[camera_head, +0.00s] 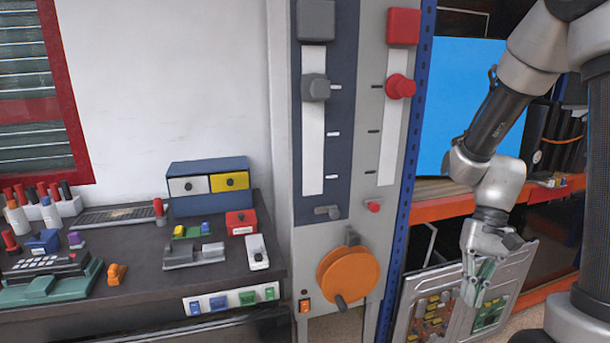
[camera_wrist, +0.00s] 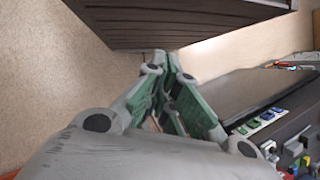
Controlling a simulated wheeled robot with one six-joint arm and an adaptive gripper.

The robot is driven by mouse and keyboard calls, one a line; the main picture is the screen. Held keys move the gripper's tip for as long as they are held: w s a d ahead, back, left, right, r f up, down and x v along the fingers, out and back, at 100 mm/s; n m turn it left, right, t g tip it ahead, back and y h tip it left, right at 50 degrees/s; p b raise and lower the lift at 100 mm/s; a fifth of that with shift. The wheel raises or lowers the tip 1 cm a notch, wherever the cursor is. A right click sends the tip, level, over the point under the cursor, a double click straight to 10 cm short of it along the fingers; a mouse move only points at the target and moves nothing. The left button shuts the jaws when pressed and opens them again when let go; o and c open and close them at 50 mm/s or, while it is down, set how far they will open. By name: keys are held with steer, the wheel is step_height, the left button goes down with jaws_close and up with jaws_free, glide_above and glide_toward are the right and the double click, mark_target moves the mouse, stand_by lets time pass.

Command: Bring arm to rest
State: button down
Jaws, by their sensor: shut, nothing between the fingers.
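My gripper (camera_head: 477,292) hangs at the lower right of the head view, fingers pointing down, in front of a grey panel with circuit boards (camera_head: 408,316). Its fingers are shut and hold nothing. The arm bends down from the upper right. In the wrist view my gripper (camera_wrist: 172,62) shows its green-padded fingers drawn together at the tips, with a dark slatted surface (camera_wrist: 170,22) beyond them. I cannot tell whether the fingers touch the panel.
A tall control column with a red slider knob (camera_head: 400,87), a grey slider knob (camera_head: 316,88) and an orange crank wheel (camera_head: 348,278) stands left of the arm. A dark workbench (camera_head: 140,285) with tools and drawers is at the left. An orange shelf beam (camera_head: 440,210) runs behind the arm.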

steer(key=s+d+r+n+t+h, duration=0.1)
steer(key=r+t, duration=0.3)
steer(key=r, duration=0.5)
steer(key=s+d+r+n+t+h, duration=0.1)
steer(key=s+r+t, duration=0.3)
steer(key=r, duration=0.4)
steer(key=shift+s+d+r+n+t+h, duration=0.3)
steer(key=shift+d+r+n+t+h, duration=0.1)
steer(key=shift+d+n+t, duration=0.15)
steer(key=c, duration=2.2)
jaws_free()
